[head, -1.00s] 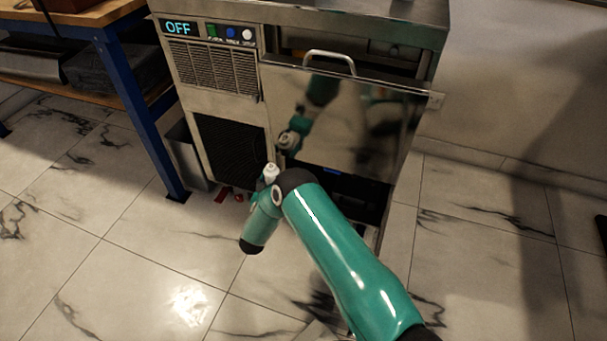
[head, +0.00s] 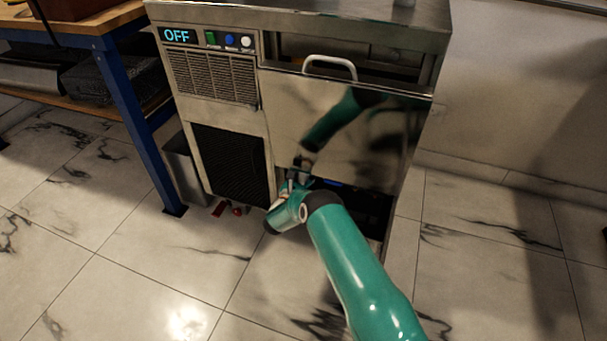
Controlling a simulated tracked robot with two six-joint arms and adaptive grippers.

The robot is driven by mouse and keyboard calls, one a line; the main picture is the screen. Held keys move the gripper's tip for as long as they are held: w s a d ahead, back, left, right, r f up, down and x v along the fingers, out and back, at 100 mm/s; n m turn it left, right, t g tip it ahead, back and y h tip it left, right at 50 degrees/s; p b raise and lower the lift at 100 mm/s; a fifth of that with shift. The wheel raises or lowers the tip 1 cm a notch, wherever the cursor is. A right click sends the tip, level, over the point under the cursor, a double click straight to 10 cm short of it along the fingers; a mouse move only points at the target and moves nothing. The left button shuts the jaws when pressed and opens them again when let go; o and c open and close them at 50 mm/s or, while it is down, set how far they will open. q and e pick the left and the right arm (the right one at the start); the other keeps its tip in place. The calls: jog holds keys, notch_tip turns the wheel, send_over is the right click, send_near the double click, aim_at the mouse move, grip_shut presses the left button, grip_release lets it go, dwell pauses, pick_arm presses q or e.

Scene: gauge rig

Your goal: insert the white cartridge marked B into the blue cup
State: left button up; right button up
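My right arm comes in from the bottom right, and its gripper (head: 298,174) is in front of the steel machine's lower front panel, by the panel's bottom edge. The gripper is small and dark here, and I cannot tell whether its fingers are open or shut or hold anything. My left gripper is not in view. I cannot make out a white cartridge marked B or a blue cup. A small blue patch (head: 331,183) shows in the dark opening below the panel, partly behind my arm; I cannot tell what it is.
The steel machine (head: 228,118) has an "OFF" display (head: 177,35), three buttons and a panel handle (head: 330,67). A blue-legged workbench (head: 130,110) and a grey bin (head: 184,165) stand at its left. Small red items (head: 236,210) lie at its base. The marble floor in front is clear.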

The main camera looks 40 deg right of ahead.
jog(key=shift+a+b, duration=0.1)
jog(key=shift+b, duration=0.3)
notch_tip(320, 180, down, 4)
jog(key=b, duration=0.3)
jog(key=shift+w+r, duration=0.1)
jog(key=shift+r, duration=0.15)
jog(key=shift+f, duration=1.15)
jog(key=shift+f, duration=0.85)
jog(key=shift+f, duration=0.3)
jog(key=shift+f, duration=0.6)
jog(key=shift+f, duration=0.65)
